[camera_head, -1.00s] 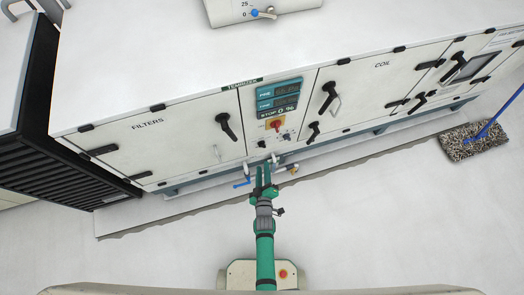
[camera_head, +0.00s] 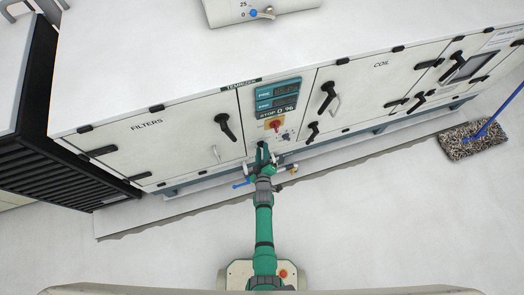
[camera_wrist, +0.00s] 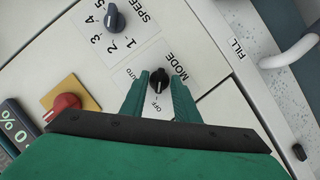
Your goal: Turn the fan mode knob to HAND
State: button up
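The black fan mode knob (camera_wrist: 160,80) sits on the white panel beside the word MODE in the wrist view. In the head view my gripper (camera_head: 264,154) is at the lower edge of the control panel and hides the knob.
The dark speed knob (camera_wrist: 114,17) is above left of the mode knob. The red stop switch (camera_wrist: 66,103) on its yellow plate is to the left. A white pipe (camera_wrist: 291,52) by the FILL label is at the right. A mop (camera_head: 470,140) lies on the floor.

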grip_shut()
